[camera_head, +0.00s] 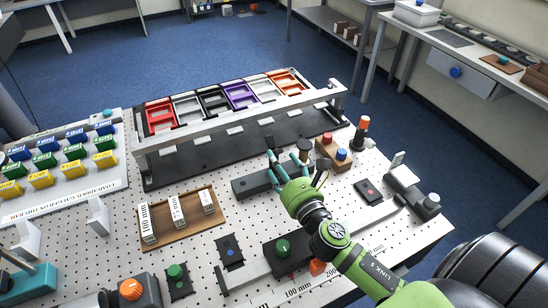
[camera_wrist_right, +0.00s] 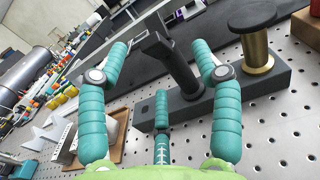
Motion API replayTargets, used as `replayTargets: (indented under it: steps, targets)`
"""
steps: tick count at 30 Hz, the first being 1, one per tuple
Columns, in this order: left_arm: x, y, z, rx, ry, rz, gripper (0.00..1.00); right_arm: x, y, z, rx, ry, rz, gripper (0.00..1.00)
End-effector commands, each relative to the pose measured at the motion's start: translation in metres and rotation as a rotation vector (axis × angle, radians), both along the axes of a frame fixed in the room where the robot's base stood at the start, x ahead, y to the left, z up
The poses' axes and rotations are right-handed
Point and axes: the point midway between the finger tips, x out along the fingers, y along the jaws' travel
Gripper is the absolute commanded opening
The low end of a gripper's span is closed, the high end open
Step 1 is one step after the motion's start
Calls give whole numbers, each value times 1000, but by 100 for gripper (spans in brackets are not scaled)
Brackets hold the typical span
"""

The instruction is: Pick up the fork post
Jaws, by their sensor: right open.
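The fork post is a dark round post with a squared head (camera_wrist_right: 177,66), standing tilted in the right wrist view on a dark base block (camera_wrist_right: 222,98). My right gripper (camera_wrist_right: 162,52) is open, its teal fingers spread on either side of the post. A third finger is low in front, near the block. I see no firm grip on the post. In the head view my right gripper (camera_head: 285,168) is over the right end of the dark block (camera_head: 251,185), and the post is partly hidden there. My left gripper is not in view.
A brass post with a dark disc cap (camera_wrist_right: 256,46) stands close to the right finger. A grey rail with colored bins (camera_head: 240,95) lies behind. A wooden tray (camera_head: 181,219) sits left.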

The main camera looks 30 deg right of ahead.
Motion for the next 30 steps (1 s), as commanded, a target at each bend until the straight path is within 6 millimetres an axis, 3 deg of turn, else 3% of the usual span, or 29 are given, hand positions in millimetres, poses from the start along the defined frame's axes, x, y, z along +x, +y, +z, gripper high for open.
replayTargets:
  steps: [6, 15, 17, 20, 21, 30]
  targets:
    - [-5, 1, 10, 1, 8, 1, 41, 32, -2, 2, 2, -1, 0, 65]
    - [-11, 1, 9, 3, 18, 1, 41, 37, -2, 0, 1, 0, 0, 65]
    - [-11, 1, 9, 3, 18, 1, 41, 36, -2, 1, 1, 0, 0, 45]
    - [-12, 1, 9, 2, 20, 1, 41, 36, -2, 1, 1, 0, 0, 5]
    - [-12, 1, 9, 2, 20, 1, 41, 36, -2, 0, 1, 0, 0, 0]
    - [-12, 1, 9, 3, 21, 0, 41, 36, -2, -1, 0, 3, -1, 0]
